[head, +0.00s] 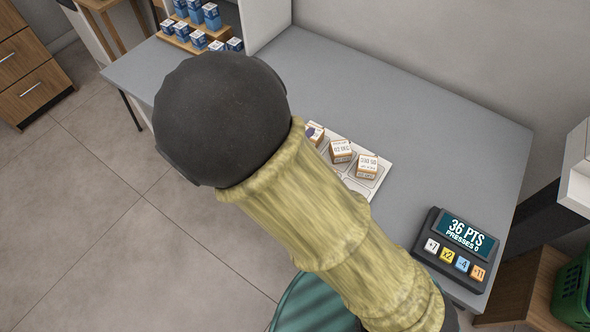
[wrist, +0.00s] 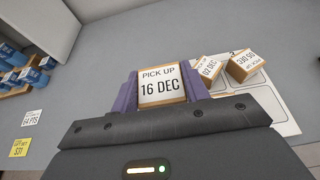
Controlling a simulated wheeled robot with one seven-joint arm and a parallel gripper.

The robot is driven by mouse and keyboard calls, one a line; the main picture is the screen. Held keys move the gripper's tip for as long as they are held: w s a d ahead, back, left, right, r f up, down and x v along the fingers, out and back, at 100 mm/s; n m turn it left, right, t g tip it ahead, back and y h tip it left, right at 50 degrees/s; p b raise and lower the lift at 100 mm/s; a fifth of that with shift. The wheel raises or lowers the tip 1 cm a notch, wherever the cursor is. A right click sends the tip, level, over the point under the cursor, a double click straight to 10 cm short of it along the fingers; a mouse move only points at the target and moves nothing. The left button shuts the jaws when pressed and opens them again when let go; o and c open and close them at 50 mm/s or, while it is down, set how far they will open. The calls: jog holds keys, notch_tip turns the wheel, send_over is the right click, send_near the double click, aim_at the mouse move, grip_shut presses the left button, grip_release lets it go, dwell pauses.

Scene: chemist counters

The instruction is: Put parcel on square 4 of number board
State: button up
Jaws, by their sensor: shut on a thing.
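My gripper (wrist: 163,88) has purple fingers on both sides of a small tan parcel with a white top label reading "PICK UP 16 DEC" (wrist: 161,86). In the head view, my arm hides most of the gripper; part of the held parcel (head: 315,135) shows past it. The white number board (head: 385,171) lies on the grey counter, partly hidden by my arm. Its outlined squares also show at the right in the wrist view (wrist: 284,112). I cannot read its numbers, nor tell whether the held parcel touches the board.
Two other parcels, one labelled 02 DEC (head: 341,151) and another (head: 367,166), sit on the board right of my gripper. A keypad device reading "36 PTS" (head: 463,240) stands at the counter's right end. Blue boxes (head: 198,39) stand on wooden steps at the left. The back counter is clear.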

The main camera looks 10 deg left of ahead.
jog(key=shift+s+a, duration=0.1)
jog(key=shift+f, duration=2.9)
jog(key=shift+f+b, duration=0.3)
jog(key=shift+f, duration=1.8)
jog(key=shift+f, duration=0.25)
jog(key=o, duration=1)
jog(key=shift+r, duration=0.1)
